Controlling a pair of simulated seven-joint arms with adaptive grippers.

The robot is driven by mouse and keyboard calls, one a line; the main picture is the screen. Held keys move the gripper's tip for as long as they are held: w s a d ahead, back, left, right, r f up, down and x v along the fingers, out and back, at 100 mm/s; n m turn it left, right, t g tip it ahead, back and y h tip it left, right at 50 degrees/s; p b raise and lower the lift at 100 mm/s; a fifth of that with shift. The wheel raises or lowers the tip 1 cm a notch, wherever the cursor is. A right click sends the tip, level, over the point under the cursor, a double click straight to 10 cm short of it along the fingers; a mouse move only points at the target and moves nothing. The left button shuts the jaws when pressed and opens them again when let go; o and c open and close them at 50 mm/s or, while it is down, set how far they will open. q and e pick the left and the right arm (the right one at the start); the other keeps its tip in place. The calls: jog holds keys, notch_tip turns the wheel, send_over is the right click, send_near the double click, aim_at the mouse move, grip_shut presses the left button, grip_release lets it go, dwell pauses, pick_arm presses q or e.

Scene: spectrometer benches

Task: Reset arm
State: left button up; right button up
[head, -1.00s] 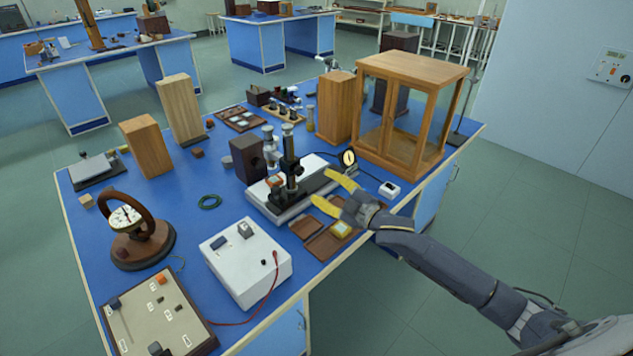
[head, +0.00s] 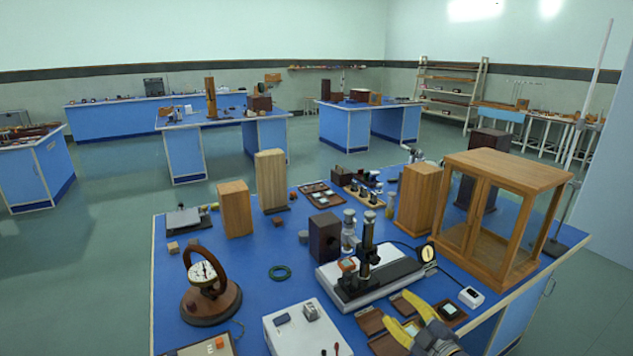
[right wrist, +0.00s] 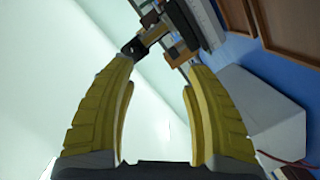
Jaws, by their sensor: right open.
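My right gripper (head: 411,323) is at the front edge of the blue bench, its yellow fingers spread and nothing between them. In the right wrist view the same fingers (right wrist: 160,95) stand apart and empty, with part of the spectrometer's black arm beyond the tips. The spectrometer (head: 367,270), a white base with a black upright, stands just behind and left of the gripper in the head view. Brown open cases (head: 372,321) lie beside the fingers, partly covered by them. My left gripper is not in view.
A wooden glass-sided cabinet (head: 500,215) stands at the bench's right. A white box (head: 300,330) is left of the gripper, and a round dial instrument (head: 208,290) stands farther left. A small white device (head: 471,297) is near the right edge. The floor beyond is open.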

jog(key=s+f+h, duration=0.1)
jog(key=s+f, duration=0.1)
jog(key=s+f+m+h, duration=0.1)
jog(key=s+f, duration=0.1)
jog(key=s+f+g, duration=0.1)
jog(key=s+f, duration=0.1)
jog(key=shift+s+a+m+h, duration=0.25)
jog(key=shift+a+m+h, duration=0.05)
jog(key=shift+m+h, duration=0.1)
jog(key=s+d+f+m+g+h, duration=0.1)
jog(key=s+d+f+g+h, duration=0.15)
jog(key=s, duration=0.55)
jog(key=s+d+f+m+g+h, duration=0.2)
jog(key=s+f+g, duration=0.1)
jog(key=s, duration=0.5)
jog(key=s+d+f+m+g+h, duration=0.1)
jog(key=s+d+f+g+h, duration=0.15)
jog(key=s, duration=0.65)
jog(key=s+a+f+m+g+y, duration=0.1)
jog(key=a+f, duration=0.2)
jog(key=f, duration=1.3)
jog(key=s+a+f+g+y, duration=0.1)
jog(key=s+a+f+y, duration=0.15)
jog(key=f, duration=1.45)
jog(key=s+f+m+g, duration=0.2)
jog(key=s+f+g, duration=0.1)
jog(key=s+f, duration=1.6)
jog(key=shift+s+f+m+y, duration=0.4)
jog(key=shift+s+y, duration=0.05)
jog(key=shift+s, duration=0.55)
